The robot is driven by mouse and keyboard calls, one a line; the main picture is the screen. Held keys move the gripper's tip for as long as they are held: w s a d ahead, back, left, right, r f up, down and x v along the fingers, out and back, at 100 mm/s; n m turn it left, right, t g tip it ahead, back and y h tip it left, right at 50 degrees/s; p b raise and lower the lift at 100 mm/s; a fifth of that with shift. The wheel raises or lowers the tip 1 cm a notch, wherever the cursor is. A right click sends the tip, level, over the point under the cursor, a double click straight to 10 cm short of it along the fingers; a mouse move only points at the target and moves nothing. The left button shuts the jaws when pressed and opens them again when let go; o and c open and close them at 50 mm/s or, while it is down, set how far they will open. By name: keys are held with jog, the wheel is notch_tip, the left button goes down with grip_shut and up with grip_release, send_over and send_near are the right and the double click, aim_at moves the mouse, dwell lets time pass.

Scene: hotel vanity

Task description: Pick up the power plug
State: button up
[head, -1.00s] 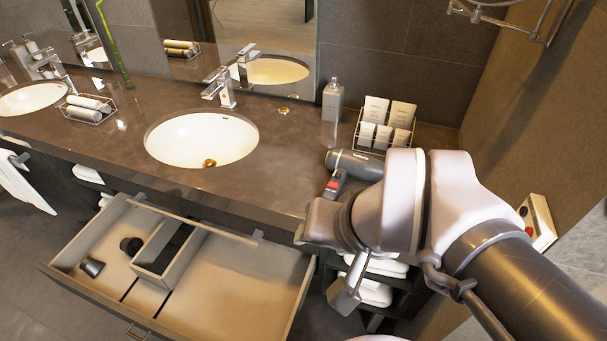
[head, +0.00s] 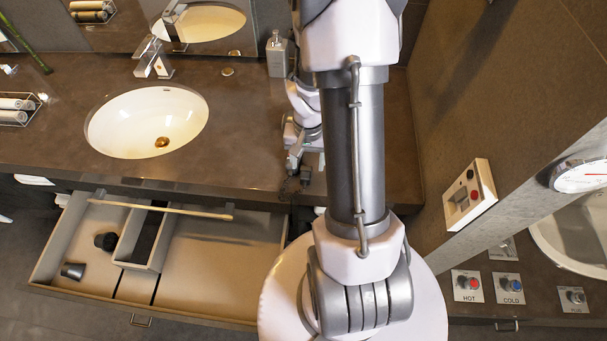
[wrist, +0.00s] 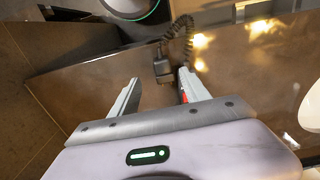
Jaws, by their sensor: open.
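The power plug (wrist: 163,70) is a small black block with a coiled black cord, seen in the wrist view near the front edge of the brown counter. The cord runs from it toward and past that edge. My gripper (wrist: 158,78) is open above the counter, and the plug shows between and slightly beyond its two fingertips, nearer the right one. I cannot tell the height gap. Nothing is held. In the head view my gripper (head: 298,162) is low at the counter front, partly hidden by my arm, with a small dark shape beside it.
An open drawer (head: 215,266) juts out below the counter (head: 245,150) and holds a divider box and small dark items. A sink (head: 147,121) lies left of my gripper. A soap bottle (head: 277,54) stands at the back. A wall panel (head: 469,196) is at the right.

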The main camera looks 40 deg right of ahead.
aim_at(305, 176)
jog(key=f, duration=0.2)
jog(key=f+b, duration=0.1)
jog(key=f, duration=0.2)
jog(key=a+f, duration=0.1)
jog(key=f, duration=0.1)
jog(key=shift+f+b, duration=0.2)
jog(key=shift+b, duration=0.2)
jog(key=shift+r, duration=0.1)
grip_shut()
